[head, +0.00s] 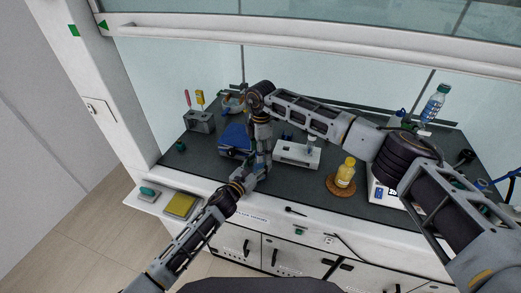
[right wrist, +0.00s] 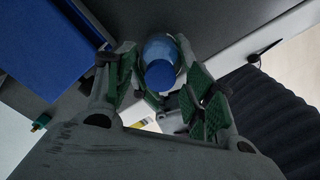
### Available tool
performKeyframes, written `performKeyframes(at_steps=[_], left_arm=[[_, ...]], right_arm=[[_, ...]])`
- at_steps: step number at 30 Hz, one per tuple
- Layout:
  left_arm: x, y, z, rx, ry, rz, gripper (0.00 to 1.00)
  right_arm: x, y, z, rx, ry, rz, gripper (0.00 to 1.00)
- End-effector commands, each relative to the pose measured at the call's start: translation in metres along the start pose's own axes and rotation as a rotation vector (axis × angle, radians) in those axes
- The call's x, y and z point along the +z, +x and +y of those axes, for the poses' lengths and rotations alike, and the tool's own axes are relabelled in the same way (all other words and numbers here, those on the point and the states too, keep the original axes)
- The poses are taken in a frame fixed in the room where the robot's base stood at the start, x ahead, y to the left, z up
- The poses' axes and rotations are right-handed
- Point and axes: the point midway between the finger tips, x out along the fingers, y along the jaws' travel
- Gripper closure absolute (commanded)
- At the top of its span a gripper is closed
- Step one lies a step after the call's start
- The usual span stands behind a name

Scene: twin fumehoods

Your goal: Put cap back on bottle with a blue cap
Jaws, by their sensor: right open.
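My right arm crosses the worktop from the right. Its gripper (head: 262,145) points down just right of a blue box (head: 235,138). In the right wrist view the right gripper (right wrist: 168,95) is open, with a blue, round-ended piece (right wrist: 160,73) between its fingers. I cannot tell whether this is a loose cap or a capped bottle. My left gripper (head: 250,180) is close below the right one; its fingers are too small and covered to read.
The blue box also shows in the right wrist view (right wrist: 45,45). A yellow bottle (head: 346,172) on a brown round base (head: 341,188) and a white device (head: 298,154) stand right of the grippers. A yellow pad (head: 180,205) lies on the front left ledge.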

Motion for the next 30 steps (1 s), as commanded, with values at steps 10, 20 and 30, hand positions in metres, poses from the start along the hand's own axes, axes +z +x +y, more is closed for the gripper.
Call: performKeyframes(at_steps=[10, 20, 30], left_arm=[[-0.001, 0.0, 0.001, 0.001, 0.0, 0.001, 1.0], [-0.001, 0.0, 0.001, 0.002, 0.0, 0.001, 1.0], [0.0, 0.0, 0.001, 0.002, 0.0, 0.001, 1.0]], right_arm=[[0.0, -0.012, 0.0, 0.001, 0.0, 0.0, 0.46], [0.0, -0.056, 0.001, 0.002, 0.0, 0.0, 0.46], [0.0, -0.103, 0.001, 0.002, 0.0, -0.001, 0.46]])
